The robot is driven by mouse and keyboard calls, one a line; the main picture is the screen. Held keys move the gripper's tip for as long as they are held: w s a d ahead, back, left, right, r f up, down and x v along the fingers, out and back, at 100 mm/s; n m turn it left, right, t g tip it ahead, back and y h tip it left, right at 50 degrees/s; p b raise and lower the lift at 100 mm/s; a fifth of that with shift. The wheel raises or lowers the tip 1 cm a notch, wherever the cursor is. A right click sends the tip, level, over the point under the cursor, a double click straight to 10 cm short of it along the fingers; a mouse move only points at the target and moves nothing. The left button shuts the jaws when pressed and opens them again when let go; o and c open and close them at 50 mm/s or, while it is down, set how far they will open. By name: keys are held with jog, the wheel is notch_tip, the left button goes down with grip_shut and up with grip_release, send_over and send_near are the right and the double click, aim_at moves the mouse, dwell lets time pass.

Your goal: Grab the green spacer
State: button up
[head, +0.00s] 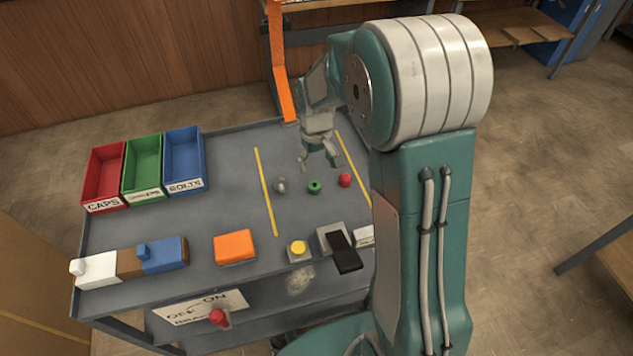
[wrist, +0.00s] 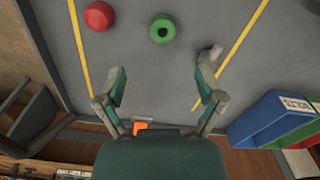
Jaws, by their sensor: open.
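The green spacer (head: 314,187) is a small ring lying flat on the grey table top, between a grey bolt (head: 280,185) and a red cap (head: 345,180). In the wrist view the spacer (wrist: 162,28) shows its dark centre hole, beyond the fingertips and roughly midway between them. My gripper (head: 318,163) is above the table, behind the spacer in the head view. Its two fingers are spread apart in the wrist view (wrist: 160,82), with nothing between them. The grey bolt (wrist: 211,56) is near the right fingertip, and the red cap (wrist: 99,16) is to the upper left.
Red (head: 103,176), green (head: 142,166) and blue (head: 184,160) bins stand at the table's left. Yellow lines (head: 265,190) flank the small parts. An orange block (head: 234,247), a yellow button (head: 298,248) and a black lever (head: 346,254) are along the front.

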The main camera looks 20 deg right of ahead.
aim_at(314, 185)
jog(key=f, duration=0.9)
jog(key=shift+a+f, duration=0.15)
jog(key=shift+a, duration=0.05)
grip_shut()
